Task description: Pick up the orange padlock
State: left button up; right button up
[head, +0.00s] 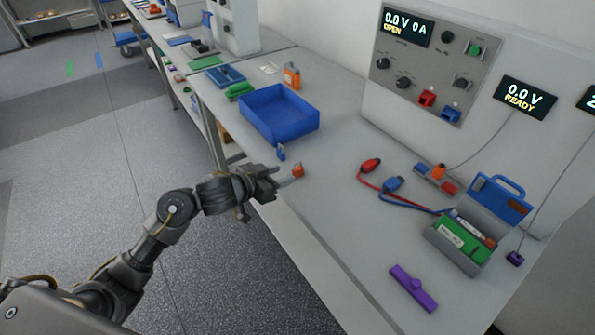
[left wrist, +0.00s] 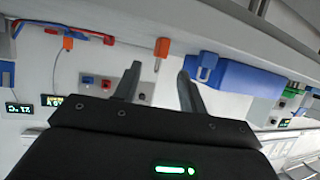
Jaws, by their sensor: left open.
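The orange padlock (head: 298,170) sits on the grey bench near its front edge. In the left wrist view the orange padlock (left wrist: 162,47) appears beyond the fingertips, roughly in line with the gap between them. My left gripper (head: 281,177) is open and empty, just to the left of the padlock at the bench edge. Its two fingers (left wrist: 158,70) are spread in the left wrist view, with the padlock not between them. Whether a finger touches the padlock I cannot tell. My right gripper is not in view.
A small blue padlock (head: 281,154) stands near the orange one. Behind it is a blue bin (head: 285,133). To the right lie red and blue leads (head: 371,165), an open case with a green block (head: 453,260) and a purple bar (head: 413,288). The bench just right of the orange padlock is clear.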

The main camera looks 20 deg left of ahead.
aim_at(294, 169)
pick_arm(q)
jog(key=x, duration=0.4)
jog(key=shift+w+d, duration=0.1)
jog(key=shift+w, duration=0.1)
jog(key=shift+c, duration=0.3)
grip_shut()
